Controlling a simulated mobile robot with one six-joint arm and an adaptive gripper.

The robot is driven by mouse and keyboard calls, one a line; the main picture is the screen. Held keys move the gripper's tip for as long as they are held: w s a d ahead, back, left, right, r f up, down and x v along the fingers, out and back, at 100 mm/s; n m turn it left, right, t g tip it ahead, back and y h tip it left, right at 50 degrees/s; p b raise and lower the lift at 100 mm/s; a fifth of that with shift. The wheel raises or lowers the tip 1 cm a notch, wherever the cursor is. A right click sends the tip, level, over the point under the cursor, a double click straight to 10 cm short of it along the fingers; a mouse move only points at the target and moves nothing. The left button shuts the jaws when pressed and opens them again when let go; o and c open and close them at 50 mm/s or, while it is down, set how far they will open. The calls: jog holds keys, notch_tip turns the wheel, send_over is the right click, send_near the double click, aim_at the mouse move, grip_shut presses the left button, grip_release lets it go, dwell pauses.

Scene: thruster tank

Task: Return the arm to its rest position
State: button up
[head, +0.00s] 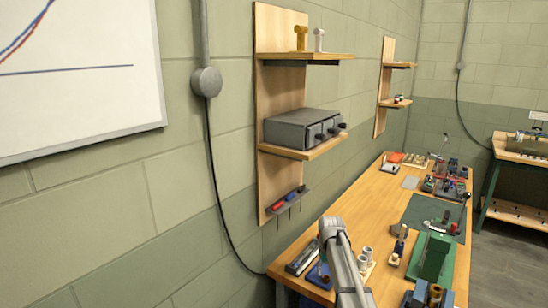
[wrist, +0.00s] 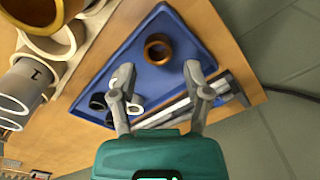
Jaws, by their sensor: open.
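My gripper (wrist: 158,73) is open in the wrist view, its two fingers spread apart with nothing between the tips. It is over a blue tray (wrist: 185,45) on the wooden bench. A brown ring (wrist: 158,49) lies in the tray beyond the fingertips. Small white and black rings (wrist: 100,101) lie by the left finger. In the head view my grey arm (head: 342,262) reaches up at the bottom middle, over the near end of the bench. The gripper itself cannot be made out there.
A long metal tool (wrist: 225,88) lies near the right finger. Pale cylinders (wrist: 22,85) stand close on the left. In the head view, a wall shelf (head: 305,152) with a grey box stands behind my arm. A green press (head: 433,255) is to the right on the bench (head: 345,205).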

jog(key=s+a+m, duration=0.1)
jog(key=s+m, duration=0.1)
jog(key=s, duration=2.3)
jog(key=shift+a, duration=0.25)
jog(key=shift+w, duration=0.1)
dwell(1.8)
